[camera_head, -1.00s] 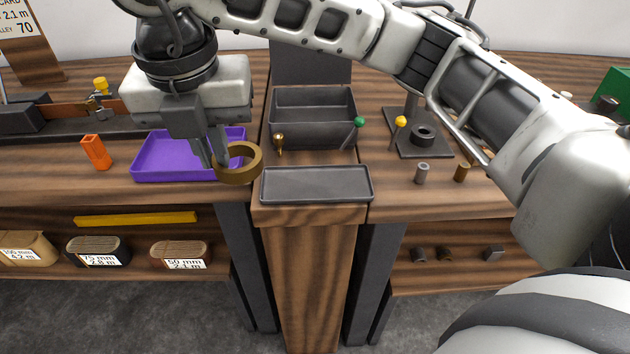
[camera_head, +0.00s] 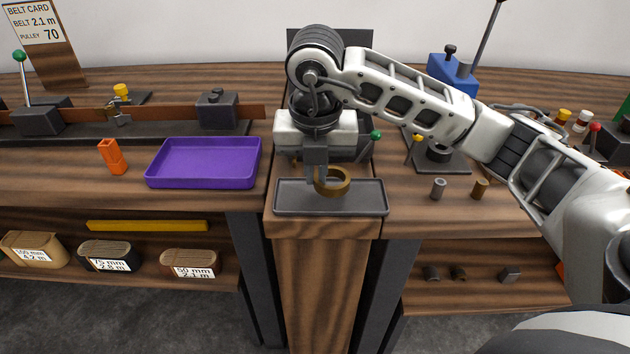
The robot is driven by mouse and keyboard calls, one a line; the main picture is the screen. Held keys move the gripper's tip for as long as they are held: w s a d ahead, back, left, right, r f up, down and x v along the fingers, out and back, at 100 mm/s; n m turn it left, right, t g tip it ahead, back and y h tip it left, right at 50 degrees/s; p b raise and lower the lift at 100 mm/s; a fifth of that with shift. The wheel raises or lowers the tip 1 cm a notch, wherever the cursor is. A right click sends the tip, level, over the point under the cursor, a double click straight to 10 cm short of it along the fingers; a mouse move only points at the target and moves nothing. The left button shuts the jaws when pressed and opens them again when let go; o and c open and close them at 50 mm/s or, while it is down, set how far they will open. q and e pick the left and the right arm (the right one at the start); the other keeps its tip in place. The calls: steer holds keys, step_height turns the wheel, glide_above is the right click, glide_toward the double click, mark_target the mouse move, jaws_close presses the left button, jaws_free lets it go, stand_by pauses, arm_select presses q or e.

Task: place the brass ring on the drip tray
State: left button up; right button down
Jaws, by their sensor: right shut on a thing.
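The brass ring (camera_head: 345,188) is gripped at its left side by my right gripper (camera_head: 317,178), whose fingers point down. The ring is over the middle of the drip tray (camera_head: 290,208), a shallow grey tray at the front of the centre stand. I cannot tell whether the ring touches the tray or hangs just above it. My right arm comes in from the right and covers much of the grey bin behind the tray. My left gripper is out of view.
An empty purple tray (camera_head: 203,180) and an orange block (camera_head: 113,157) are to the left.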

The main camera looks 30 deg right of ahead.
steer(key=shift+a+f, duration=0.1)
steer(key=shift+f, duration=1.1)
steer(key=shift+f, duration=0.1)
steer(key=c, duration=1.6)
jaws_free()
steer(key=shift+o, duration=0.2)
